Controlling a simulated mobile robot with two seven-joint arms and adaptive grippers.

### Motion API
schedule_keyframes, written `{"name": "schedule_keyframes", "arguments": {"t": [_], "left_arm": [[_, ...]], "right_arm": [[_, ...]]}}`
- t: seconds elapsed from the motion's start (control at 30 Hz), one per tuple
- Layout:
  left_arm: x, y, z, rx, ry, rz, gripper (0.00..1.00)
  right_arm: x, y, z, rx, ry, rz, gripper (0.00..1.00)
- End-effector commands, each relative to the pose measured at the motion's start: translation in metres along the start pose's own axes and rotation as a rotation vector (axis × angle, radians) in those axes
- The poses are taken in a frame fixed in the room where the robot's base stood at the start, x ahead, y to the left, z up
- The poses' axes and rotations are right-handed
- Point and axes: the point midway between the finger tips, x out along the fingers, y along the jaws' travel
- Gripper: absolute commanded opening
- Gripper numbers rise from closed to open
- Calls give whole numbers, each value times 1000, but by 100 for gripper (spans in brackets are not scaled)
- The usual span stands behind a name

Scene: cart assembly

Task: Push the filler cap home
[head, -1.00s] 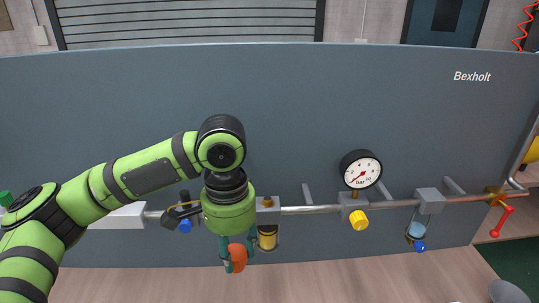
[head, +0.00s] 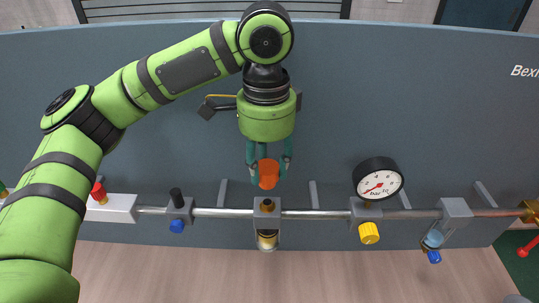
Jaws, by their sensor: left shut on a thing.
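My left gripper (head: 268,177) comes down from above, its teal fingers shut on an orange cap (head: 268,171). I take this orange piece to be the filler cap. It is held in front of the grey panel and shows above a grey block (head: 261,218) on the pipe. That block has a dark and brass-coloured fitting (head: 267,205) on top and an amber bowl (head: 267,239) below. A gap shows between cap and fitting in the picture; their depth is hard to judge. My right gripper is not in view.
A metal pipe (head: 325,214) runs across the panel (head: 420,110). To the right are a gauge (head: 379,181), a yellow knob (head: 369,233) and a bowl with a blue knob (head: 434,256). To the left are a blue knob (head: 177,226) and a red piece (head: 99,193).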

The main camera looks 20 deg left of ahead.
Motion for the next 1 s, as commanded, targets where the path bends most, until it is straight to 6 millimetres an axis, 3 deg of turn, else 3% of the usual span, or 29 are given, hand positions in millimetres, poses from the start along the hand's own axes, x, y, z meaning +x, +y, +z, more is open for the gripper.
{"name": "schedule_keyframes", "arguments": {"t": [0.1, 0.2, 0.57, 0.8, 1.0], "left_arm": [[0, 0, 0, -1, 0, 0, 8], [0, 0, 0, 4, 1, 1, 8], [27, 1, 0, 4, -1, 1, 8], [46, 1, 0, 4, -1, 0, 8], [45, 0, 0, 4, 0, -1, 8]], "right_arm": [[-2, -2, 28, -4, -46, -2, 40], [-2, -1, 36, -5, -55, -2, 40], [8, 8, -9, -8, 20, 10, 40], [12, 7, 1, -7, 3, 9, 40], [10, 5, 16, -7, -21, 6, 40]]}}
